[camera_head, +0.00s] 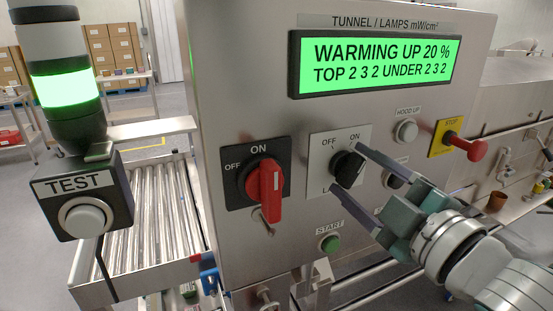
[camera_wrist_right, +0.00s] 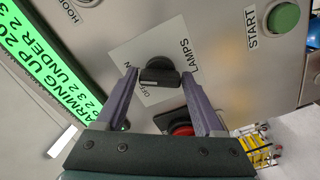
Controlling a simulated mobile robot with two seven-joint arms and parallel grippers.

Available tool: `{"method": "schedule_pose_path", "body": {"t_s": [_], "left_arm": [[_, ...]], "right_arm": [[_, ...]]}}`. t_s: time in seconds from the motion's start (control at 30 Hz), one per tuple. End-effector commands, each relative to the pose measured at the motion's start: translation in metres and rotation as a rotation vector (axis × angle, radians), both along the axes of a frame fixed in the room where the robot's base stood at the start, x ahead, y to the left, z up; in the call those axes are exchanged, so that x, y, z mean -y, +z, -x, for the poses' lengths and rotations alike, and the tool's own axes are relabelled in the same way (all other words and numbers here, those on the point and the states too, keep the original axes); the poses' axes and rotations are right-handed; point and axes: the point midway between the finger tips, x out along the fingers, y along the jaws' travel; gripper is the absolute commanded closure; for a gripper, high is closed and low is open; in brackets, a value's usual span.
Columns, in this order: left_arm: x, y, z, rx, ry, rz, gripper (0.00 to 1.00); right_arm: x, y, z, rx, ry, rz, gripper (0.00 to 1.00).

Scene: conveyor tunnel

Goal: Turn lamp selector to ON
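The lamp selector (camera_head: 347,168) is a black knob on a light square plate with OFF at upper left and ON at upper right. Its grip bar appears to lean towards the ON side in the head view, though fingers partly crowd it. My right gripper (camera_head: 348,170) is open, its two long fingers on either side of the knob. In the right wrist view the knob (camera_wrist_right: 160,72) lies between the fingertips (camera_wrist_right: 158,76), with gaps that look small; contact cannot be told. The LAMPS label shows beside it. My left gripper is not in view.
The display (camera_head: 378,62) reads WARMING UP 20 %, TOP 232, UNDER 232. A red rotary switch (camera_head: 264,187) is left of the selector. A green START button (camera_head: 331,243) is below, HOOD UP button (camera_head: 406,130) and red STOP knob (camera_head: 466,146) right. A TEST box (camera_head: 83,198) stands left.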

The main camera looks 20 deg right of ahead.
Motion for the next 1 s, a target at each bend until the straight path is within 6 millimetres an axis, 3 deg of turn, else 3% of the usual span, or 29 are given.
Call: {"method": "schedule_pose_path", "body": {"t_s": [0.17, 0.53, 1.0], "left_arm": [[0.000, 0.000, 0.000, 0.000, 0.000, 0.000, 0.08], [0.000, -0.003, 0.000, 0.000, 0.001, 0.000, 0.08], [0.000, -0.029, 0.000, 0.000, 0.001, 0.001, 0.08]], "right_arm": [[0.000, 0.000, 0.000, 0.000, 0.000, 0.001, 0.08], [0.000, -0.003, 0.008, -0.003, -0.001, 0.002, 0.07], [0.003, -0.004, 0.085, -0.004, -0.001, 0.001, 0.07]]}}
